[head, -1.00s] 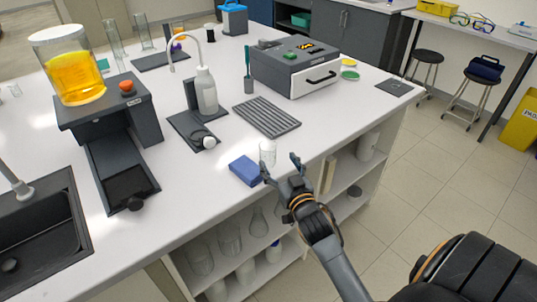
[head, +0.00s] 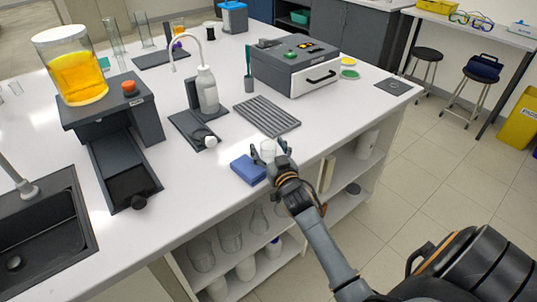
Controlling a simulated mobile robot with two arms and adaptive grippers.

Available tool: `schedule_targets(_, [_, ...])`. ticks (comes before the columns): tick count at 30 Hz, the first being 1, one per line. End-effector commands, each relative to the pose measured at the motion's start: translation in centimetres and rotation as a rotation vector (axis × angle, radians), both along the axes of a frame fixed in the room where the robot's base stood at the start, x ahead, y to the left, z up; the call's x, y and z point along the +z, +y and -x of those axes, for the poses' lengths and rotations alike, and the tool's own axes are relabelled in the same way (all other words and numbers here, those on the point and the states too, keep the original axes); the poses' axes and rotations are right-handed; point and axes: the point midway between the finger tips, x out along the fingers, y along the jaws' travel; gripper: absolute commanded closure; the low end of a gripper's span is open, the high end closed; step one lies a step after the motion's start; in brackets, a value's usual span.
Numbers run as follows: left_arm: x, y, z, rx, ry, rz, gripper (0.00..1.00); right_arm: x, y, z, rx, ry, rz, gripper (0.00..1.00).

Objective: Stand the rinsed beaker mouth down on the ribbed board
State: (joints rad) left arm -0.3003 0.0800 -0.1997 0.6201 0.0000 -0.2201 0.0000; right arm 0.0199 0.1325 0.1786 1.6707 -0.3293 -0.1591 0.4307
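The small clear glass beaker (head: 268,147) stands on the white bench near its front edge, between the ribbed board and the blue block. Its lower part is hidden behind my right gripper, and I cannot tell which way its mouth faces. My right gripper (head: 268,150) reaches in from the lower right. Its fingers are spread, one on each side of the beaker, and no firm contact shows. The dark grey ribbed board (head: 267,116) lies flat and empty just behind the beaker. My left gripper is not in view.
A blue block (head: 248,169) lies just left of my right gripper. A wash bottle (head: 207,92) stands on a dark stand left of the board. A grey box instrument (head: 295,68) with a drawer stands behind the board. Shelves with glassware are below the bench edge.

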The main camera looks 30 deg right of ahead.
Motion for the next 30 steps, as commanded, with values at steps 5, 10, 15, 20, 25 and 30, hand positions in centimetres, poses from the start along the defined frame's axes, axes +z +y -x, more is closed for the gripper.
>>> schedule_targets(5, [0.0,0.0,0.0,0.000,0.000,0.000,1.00,0.0,0.0,0.0,0.000,0.000,0.000,0.71])
schedule_targets(10, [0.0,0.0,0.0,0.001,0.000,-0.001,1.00,0.0,0.0,0.0,0.000,-0.001,0.000,0.90])
schedule_targets(15, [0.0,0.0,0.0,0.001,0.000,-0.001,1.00,0.1,0.0,0.0,0.000,-0.001,0.000,0.90])
schedule_targets(20, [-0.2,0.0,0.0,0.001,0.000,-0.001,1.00,0.8,0.0,0.0,0.000,-0.004,0.002,0.90])
schedule_targets(25, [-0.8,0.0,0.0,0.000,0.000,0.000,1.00,3.5,0.0,0.0,0.001,-0.008,0.004,0.90])
schedule_targets(30, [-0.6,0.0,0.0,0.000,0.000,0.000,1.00,6.7,1.5,2.6,0.001,-0.006,0.000,0.90])
